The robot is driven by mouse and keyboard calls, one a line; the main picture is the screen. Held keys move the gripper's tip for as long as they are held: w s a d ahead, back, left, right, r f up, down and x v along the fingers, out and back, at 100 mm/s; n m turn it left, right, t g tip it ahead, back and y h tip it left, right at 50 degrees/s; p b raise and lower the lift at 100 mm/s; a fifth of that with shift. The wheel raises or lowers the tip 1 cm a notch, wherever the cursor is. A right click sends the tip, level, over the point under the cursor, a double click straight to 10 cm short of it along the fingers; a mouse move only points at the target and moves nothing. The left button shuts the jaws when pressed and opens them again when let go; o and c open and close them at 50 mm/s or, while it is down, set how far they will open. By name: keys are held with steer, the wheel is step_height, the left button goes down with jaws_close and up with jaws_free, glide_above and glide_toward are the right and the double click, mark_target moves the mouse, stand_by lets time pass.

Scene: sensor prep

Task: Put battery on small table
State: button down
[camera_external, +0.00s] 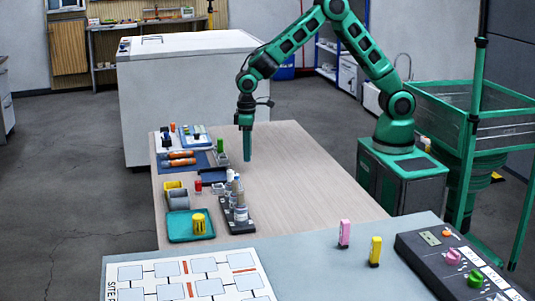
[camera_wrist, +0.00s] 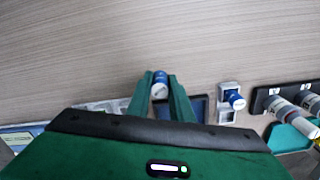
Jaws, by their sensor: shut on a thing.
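My gripper (camera_external: 247,155) points down above the wooden table (camera_external: 290,180), near its back middle. In the wrist view my gripper (camera_wrist: 160,88) is shut on a small blue and white cylinder, which looks like the battery (camera_wrist: 160,84). In the external view the battery is too small or hidden to make out. A second blue cylinder (camera_wrist: 235,100) stands in a grey holder to the right in the wrist view. A grey-blue table (camera_external: 330,270) stands in front; I cannot tell which table is the small one.
A teal tray (camera_external: 178,236) with a yellow container (camera_external: 199,223) and a dark rack of bottles (camera_external: 238,214) are at the wooden table's left front. The wooden table's right half is clear.

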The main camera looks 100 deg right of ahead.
steer(key=s+n, duration=0.1)
steer(key=s+f+n, duration=0.1)
steer(key=s+n, duration=0.1)
steer(key=s, duration=0.1)
steer(key=shift+a+f, duration=0.2)
steer(key=shift+a, duration=0.15)
steer(key=shift+w, duration=0.1)
steer(key=w+a+r+m, duration=0.1)
steer(key=w+r+m, duration=0.3)
steer(key=w, duration=0.4)
steer(key=w+a+r+m, duration=0.1)
steer(key=w+r+m, duration=0.35)
steer(key=w, duration=0.35)
glide_above(200, 167)
step_height(200, 167, down, 7)
steer(key=shift+d+r, duration=0.1)
steer(key=shift+d, duration=0.05)
steer(key=shift+f, duration=2.05)
